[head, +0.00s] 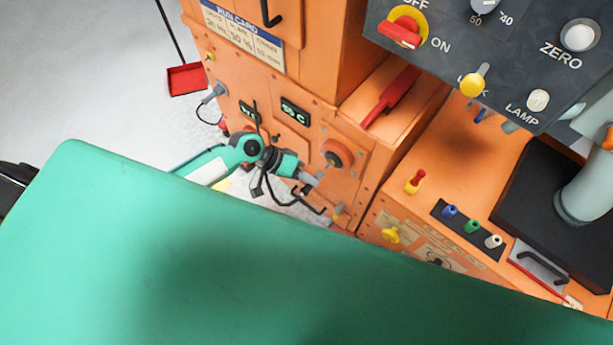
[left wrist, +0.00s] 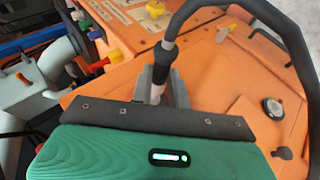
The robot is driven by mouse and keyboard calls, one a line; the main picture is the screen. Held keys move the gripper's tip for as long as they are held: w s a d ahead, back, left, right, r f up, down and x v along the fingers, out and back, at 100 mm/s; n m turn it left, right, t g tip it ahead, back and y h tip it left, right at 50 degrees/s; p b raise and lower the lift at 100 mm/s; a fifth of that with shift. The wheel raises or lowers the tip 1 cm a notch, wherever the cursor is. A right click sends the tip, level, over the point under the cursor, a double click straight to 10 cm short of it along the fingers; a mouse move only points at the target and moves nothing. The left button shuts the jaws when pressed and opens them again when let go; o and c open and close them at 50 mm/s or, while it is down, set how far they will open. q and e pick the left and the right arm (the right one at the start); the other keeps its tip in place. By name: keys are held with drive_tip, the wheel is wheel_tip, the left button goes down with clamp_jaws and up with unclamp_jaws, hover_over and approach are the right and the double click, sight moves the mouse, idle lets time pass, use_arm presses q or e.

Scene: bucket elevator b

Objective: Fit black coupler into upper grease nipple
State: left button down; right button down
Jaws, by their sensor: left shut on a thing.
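My left gripper (head: 309,183) is low in front of the orange machine's face in the head view. In the left wrist view its grey fingers (left wrist: 163,88) are closed around the end of a black hose. This end has a black sleeve (left wrist: 166,52) and a pale tip below it; I take it to be the black coupler. The tip's lower end is hidden behind my gripper body. A small yellowish fitting (head: 338,213) sits on the machine face right of the gripper, apart from it. I cannot tell whether it is the upper grease nipple. My right gripper is not in view.
The orange machine (head: 365,150) fills the area beside the gripper. The black hose (left wrist: 240,6) loops over the wrist. Open grey floor (head: 90,70) lies left.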

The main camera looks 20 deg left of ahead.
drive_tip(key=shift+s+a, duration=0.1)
use_arm(q)
drive_tip(key=shift+r+p, duration=0.1)
drive_tip(key=shift+p, duration=0.3)
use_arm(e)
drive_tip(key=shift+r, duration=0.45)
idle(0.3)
use_arm(q)
drive_tip(key=shift+w+d, duration=0.3)
drive_tip(key=shift+w, duration=0.45)
drive_tip(key=shift+w+d, duration=0.25)
drive_tip(key=shift+w, duration=0.45)
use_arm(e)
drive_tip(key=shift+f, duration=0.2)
use_arm(q)
drive_tip(key=c, duration=1.3)
unclamp_jaws()
approach(317, 173)
drive_tip(key=v, duration=0.5)
drive_tip(key=shift+w, duration=0.1)
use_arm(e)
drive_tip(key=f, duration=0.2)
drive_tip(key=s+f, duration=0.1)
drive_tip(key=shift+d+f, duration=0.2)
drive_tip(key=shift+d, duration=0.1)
